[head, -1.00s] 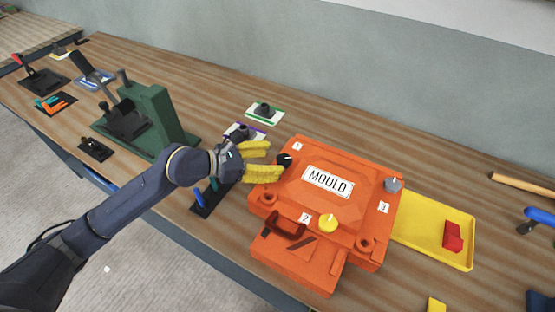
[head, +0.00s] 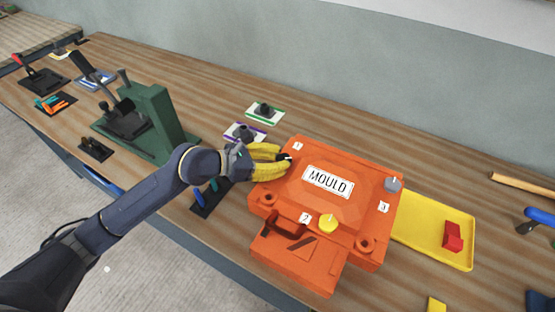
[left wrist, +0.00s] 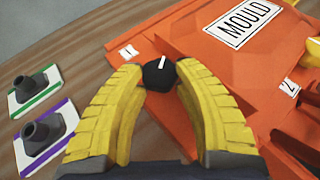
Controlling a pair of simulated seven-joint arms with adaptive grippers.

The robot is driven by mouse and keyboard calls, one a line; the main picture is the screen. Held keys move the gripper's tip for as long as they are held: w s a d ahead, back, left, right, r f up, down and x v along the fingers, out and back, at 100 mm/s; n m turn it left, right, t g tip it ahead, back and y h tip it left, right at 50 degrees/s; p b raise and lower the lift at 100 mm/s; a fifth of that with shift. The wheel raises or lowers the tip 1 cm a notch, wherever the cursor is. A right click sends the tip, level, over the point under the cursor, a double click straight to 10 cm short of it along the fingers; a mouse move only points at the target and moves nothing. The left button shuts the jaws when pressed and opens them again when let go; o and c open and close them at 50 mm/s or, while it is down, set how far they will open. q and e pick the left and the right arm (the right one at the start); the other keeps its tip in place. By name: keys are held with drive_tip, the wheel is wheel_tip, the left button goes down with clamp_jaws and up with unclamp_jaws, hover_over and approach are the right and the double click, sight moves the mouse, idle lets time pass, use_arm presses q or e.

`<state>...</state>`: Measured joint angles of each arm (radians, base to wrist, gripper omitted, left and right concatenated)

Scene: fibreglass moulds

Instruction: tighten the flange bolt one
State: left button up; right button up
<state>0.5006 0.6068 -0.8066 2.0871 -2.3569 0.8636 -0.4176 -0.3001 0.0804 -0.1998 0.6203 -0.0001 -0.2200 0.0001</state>
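The orange mould (head: 355,205) stands on the bench with number labels 1, 2 and 3. A black bolt knob with a white mark, bolt one (left wrist: 160,75), sits beside label 1 (left wrist: 129,51). My left gripper (head: 287,162) has its yellow fingers on either side of this knob. In the left wrist view the fingertips (left wrist: 160,72) close in to the knob's sides and appear to touch it. In the head view the fingers hide most of the knob. A yellow knob (head: 328,223) is by label 2, and a grey knob (head: 393,184) is by label 3. My right gripper is not seen.
Two dark cones on cards, green-edged (head: 264,111) and purple-edged (head: 245,132), stand behind my left gripper. A green fixture (head: 158,120) is at the left. A yellow tray (head: 425,238) with a red block (head: 453,236) lies right of the mould.

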use_arm(q)
clamp_jaws()
drive_tip(key=shift+w+m+g, duration=0.1)
drive_tip(key=shift+m+g, duration=0.3)
drive_tip(key=shift+w+a+r+m+g+h, duration=0.1)
drive_tip(key=shift+w+m+g+h, duration=0.15)
drive_tip(key=shift+m+g, duration=0.8)
drive_tip(key=shift+w+m+g+h, duration=0.15)
drive_tip(key=shift+m+g+h, duration=0.2)
drive_tip(key=shift+m+g, duration=0.7)
drive_tip(key=m+g, duration=0.2)
drive_tip(key=g, duration=0.1)
drive_tip(key=m+g, duration=0.1)
drive_tip(key=g, duration=0.1)
drive_tip(key=shift+w+m+y, duration=0.3)
drive_tip(key=shift+w, duration=0.05)
drive_tip(key=m+g+y, duration=0.2)
drive_tip(key=m+g, duration=0.1)
drive_tip(key=d+m+g+y, duration=0.1)
drive_tip(key=m+g, duration=0.1)
drive_tip(key=shift+w, duration=0.25)
drive_tip(key=shift+d+m+g+y, duration=0.15)
drive_tip(key=shift+m+g+y, duration=1.15)
drive_tip(key=shift+m+y, duration=0.45)
drive_tip(key=shift+f+m, duration=0.2)
drive_tip(key=shift+m, duration=0.05)
